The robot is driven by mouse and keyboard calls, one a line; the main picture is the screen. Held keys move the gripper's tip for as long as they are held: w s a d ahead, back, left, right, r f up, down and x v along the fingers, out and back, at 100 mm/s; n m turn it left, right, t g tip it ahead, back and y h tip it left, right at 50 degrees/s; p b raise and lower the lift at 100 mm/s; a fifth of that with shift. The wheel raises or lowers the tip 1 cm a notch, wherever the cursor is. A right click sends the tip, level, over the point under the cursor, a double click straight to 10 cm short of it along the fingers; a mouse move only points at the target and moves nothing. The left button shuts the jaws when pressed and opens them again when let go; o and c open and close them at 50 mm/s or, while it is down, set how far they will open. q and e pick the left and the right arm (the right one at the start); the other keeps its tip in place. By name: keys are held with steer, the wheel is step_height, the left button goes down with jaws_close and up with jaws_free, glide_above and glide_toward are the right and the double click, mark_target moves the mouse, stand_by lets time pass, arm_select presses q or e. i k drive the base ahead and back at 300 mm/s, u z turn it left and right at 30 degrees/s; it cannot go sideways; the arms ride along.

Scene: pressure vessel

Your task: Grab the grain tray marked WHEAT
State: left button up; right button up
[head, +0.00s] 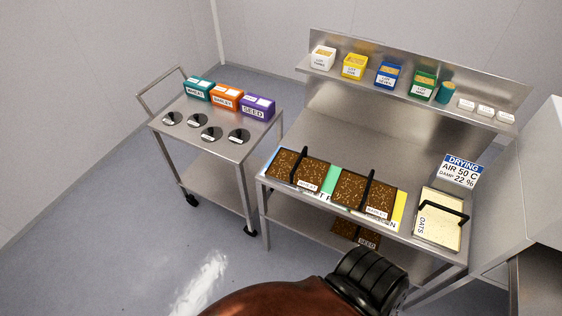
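Two dark brown grain trays with black bar handles lie on the steel bench: a left one (283,163) and a middle one (350,189). A pale tray marked OATS (440,230) lies at the bench's right end. Another brown tray (345,228), whose label seems to read SEED, is on the lower shelf, partly hidden by the bench top. A teal box (199,88) on the cart has a label that looks like WHEAT. Neither gripper is in view.
The steel cart (215,150) left of the bench also carries an orange box (228,94), a purple SEED box (257,107) and several dark discs. Small bins and a teal cylinder (445,93) stand on the bench's upper shelf. A DRYING sign (461,170) stands behind OATS. Floor at left is clear.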

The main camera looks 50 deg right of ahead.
mark_target(302, 171)
steer(key=z, duration=0.2)
steer(key=i, duration=0.65)
steer(key=z, duration=1.05)
steer(key=i, duration=0.65)
steer(key=z, duration=0.7)
